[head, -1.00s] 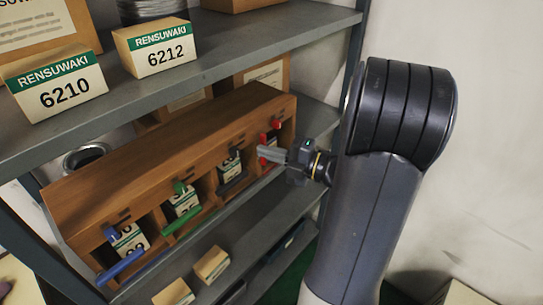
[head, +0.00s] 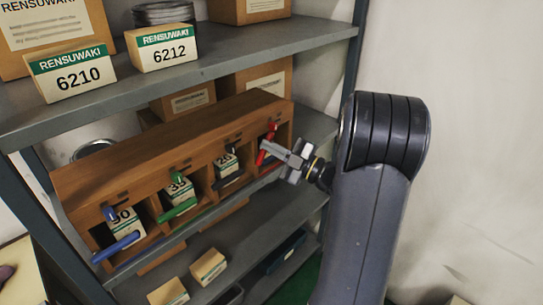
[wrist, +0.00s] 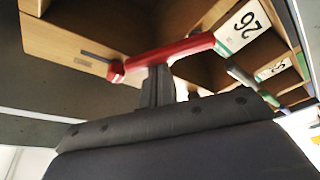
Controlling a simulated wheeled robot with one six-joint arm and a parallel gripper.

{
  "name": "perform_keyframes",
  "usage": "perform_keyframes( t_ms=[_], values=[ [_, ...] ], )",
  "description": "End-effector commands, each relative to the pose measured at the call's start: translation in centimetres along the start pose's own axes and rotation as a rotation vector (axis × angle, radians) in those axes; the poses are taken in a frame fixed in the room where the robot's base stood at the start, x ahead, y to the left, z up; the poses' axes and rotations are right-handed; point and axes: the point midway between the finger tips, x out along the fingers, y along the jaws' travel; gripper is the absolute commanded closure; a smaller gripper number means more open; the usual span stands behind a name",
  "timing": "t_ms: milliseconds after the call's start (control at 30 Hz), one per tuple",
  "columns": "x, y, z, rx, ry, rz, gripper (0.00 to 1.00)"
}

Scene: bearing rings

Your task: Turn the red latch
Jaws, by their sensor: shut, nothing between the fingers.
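The red latch (head: 262,157) is on the right end compartment of the wooden cabinet (head: 165,145), and it stands steeply tilted in the head view. My gripper (head: 272,147) is at the latch, coming from the right. In the wrist view my gripper (wrist: 158,75) has its fingers together, with the tips at the middle of the bar. They look to touch it, but the exact contact is hidden. Nothing is held.
Blue (head: 117,246), green (head: 178,209) and black (head: 229,180) latches sit on the other compartments, which hold labelled boxes. A shelf (head: 190,70) with boxes 6210 (head: 70,75) and 6212 (head: 163,48) is above. Small boxes (head: 208,266) lie on the shelf below. Free room is right of the rack.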

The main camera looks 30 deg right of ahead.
Motion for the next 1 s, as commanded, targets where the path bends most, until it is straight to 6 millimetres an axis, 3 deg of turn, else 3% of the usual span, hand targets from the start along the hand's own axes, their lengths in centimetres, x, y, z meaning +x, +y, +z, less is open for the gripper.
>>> perform_keyframes(
  t_ms=[700,1000],
  values=[
    [-1.1,-0.3,3.1,0.624,0.000,0.219,1.00],
    [-1.4,-0.7,3.9,0.754,-0.001,0.265,1.00]
  ],
)
